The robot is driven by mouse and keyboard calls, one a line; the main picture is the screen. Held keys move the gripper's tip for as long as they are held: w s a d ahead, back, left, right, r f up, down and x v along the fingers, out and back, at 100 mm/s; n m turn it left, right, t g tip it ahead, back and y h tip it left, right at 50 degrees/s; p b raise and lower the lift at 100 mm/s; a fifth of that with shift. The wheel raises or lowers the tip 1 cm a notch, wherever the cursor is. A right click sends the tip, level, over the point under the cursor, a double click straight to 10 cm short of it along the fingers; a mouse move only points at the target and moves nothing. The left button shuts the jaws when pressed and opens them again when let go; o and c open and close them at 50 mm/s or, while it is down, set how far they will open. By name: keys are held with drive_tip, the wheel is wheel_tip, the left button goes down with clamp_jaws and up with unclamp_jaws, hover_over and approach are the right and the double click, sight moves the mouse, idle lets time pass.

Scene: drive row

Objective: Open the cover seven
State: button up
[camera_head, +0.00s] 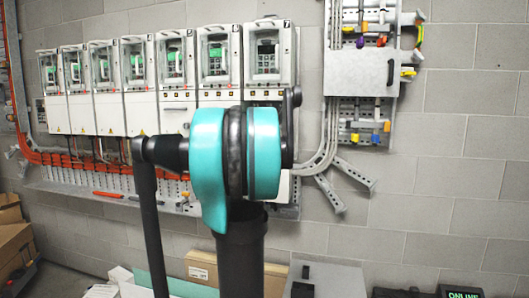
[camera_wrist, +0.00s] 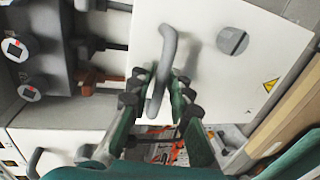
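Drive seven (camera_head: 268,50) is the rightmost in the wall row, with a "7" at its top right corner. My arm hides most of the area below it in the head view. In the wrist view a white cover (camera_wrist: 210,75) fills the upper right, with a curved grey handle (camera_wrist: 167,45), a round grey knob (camera_wrist: 232,41) and a yellow warning triangle. I cannot read a number on it. My gripper (camera_wrist: 162,76) has its fingers on either side of the handle's lower part, with narrow gaps seeming to show. The gripper is hidden in the head view.
Several other drives (camera_head: 172,60) line the wall to the left. Cardboard boxes (camera_head: 14,240) stand low at the left, and a grey box (camera_head: 335,280) is at the bottom.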

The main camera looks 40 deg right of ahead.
drive_tip(key=v, duration=1.2)
idle(0.6)
drive_tip(key=s+a+f+m+g+y, duration=0.15)
drive_tip(key=a+f, duration=0.25)
drive_tip(key=f, duration=0.4)
drive_tip(key=s+a+f+m+y, duration=0.1)
drive_tip(key=a+f+m+y, duration=0.1)
drive_tip(key=a+f, duration=0.35)
drive_tip(key=s+a+f+m+g+y, duration=0.1)
drive_tip(key=s+a+f+y, duration=0.2)
drive_tip(key=s+a+f, duration=0.3)
drive_tip(key=s+a+f+m+g+y, duration=0.2)
drive_tip(key=s+a+f, duration=0.4)
drive_tip(key=a+f, duration=0.4)
drive_tip(key=s+a+f+m+g+y, duration=0.1)
drive_tip(key=s+a+f+y, duration=0.2)
drive_tip(key=f, duration=1.1)
drive_tip(key=s+a, duration=0.3)
drive_tip(key=a, duration=0.2)
drive_tip(key=shift+s+a+y, duration=0.3)
drive_tip(key=shift+y, duration=0.05)
drive_tip(key=shift+m+g, duration=0.25)
